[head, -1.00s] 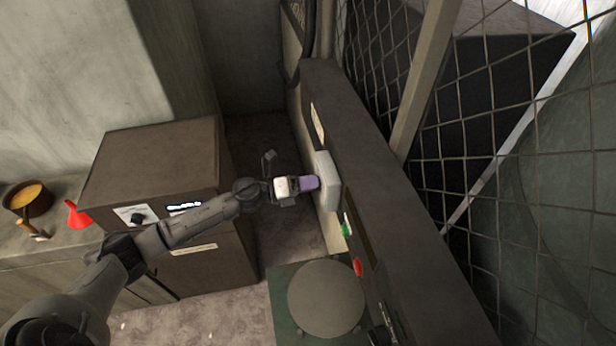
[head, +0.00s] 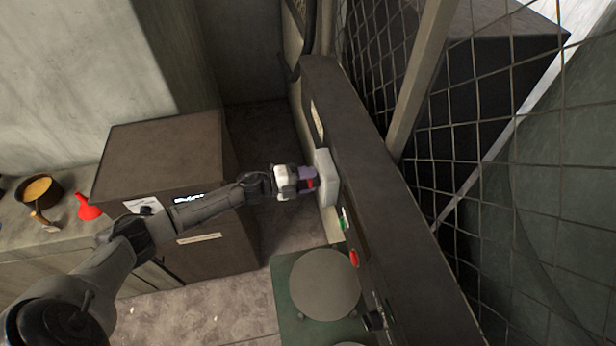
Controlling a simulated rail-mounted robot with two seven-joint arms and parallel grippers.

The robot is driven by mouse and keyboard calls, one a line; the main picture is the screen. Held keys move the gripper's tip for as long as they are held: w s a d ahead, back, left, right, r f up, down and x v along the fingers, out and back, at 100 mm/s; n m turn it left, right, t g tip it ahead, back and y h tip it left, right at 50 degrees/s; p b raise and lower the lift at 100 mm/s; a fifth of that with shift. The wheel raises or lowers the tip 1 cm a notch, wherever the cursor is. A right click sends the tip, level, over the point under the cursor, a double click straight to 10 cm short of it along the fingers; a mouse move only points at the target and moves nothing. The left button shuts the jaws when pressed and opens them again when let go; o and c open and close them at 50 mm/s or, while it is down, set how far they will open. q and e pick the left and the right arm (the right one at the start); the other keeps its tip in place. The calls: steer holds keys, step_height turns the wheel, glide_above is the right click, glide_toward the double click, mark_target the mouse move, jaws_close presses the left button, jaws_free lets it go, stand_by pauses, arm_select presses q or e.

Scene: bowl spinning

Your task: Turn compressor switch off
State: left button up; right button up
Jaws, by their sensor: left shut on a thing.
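The compressor switch is a pale grey box (head: 328,180) on the side of a long dark panel (head: 365,150), right of centre in the head view. A small red part, which looks like the switch's knob (head: 311,184), shows at its left face between purple fingertips. My left gripper (head: 307,180) reaches in from the left, with a white and grey body, and is shut on this knob. The fingertips hide most of the knob, so its exact setting cannot be told. My right gripper is not in view.
Below the switch box on the panel are a green button (head: 342,219), a red button (head: 354,259) and a black knob (head: 374,320). A round grey plate (head: 325,284) on a green base stands below. A brown cabinet (head: 160,160) stands left, beside a red funnel (head: 88,208). Wire mesh is right.

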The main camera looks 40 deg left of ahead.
arm_select(q)
steer(key=shift+r, duration=0.1)
stand_by(0.6)
steer(key=o, duration=0.9)
steer(key=f+b+v, duration=0.1)
steer(key=b+v, duration=0.1)
steer(key=v, duration=1.1)
steer(key=shift+s+a+r, duration=0.25)
steer(key=shift+s+r, duration=0.05)
steer(key=shift+r, duration=0.25)
steer(key=shift+n, duration=0.3)
